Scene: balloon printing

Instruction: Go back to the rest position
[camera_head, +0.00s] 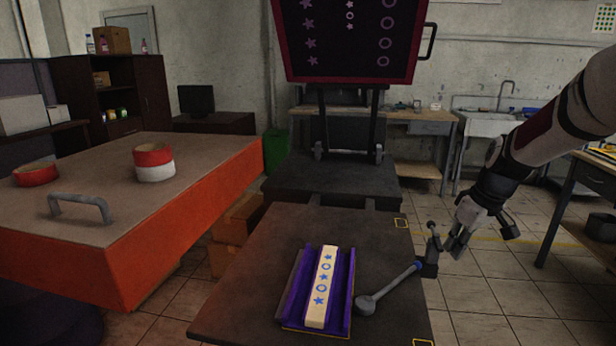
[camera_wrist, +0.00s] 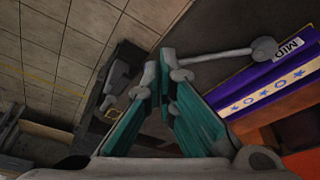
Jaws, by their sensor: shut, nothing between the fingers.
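My gripper (camera_head: 453,248) is at the right edge of the dark print table (camera_head: 240,280), beside a black clamp (camera_head: 429,266) with a grey lever (camera_head: 392,285). In the wrist view my gripper (camera_wrist: 163,75) has its teal-lined fingers meeting at the tips, shut and empty. The lever (camera_wrist: 220,56) shows just past the fingertips; I cannot tell whether they touch it. A purple tray (camera_head: 347,290) on the table holds a cream strip (camera_head: 323,290) printed with blue stars and rings. The tray (camera_wrist: 260,78) and strip (camera_wrist: 265,93) also show in the wrist view.
A framed screen (camera_head: 350,40) with star and ring patterns stands raised behind the table. An orange-sided bench (camera_head: 190,225) with tape rolls (camera_head: 154,162) is at left. A side table (camera_head: 590,175) is at right. Tiled floor (camera_head: 490,275) is open beside the print table.

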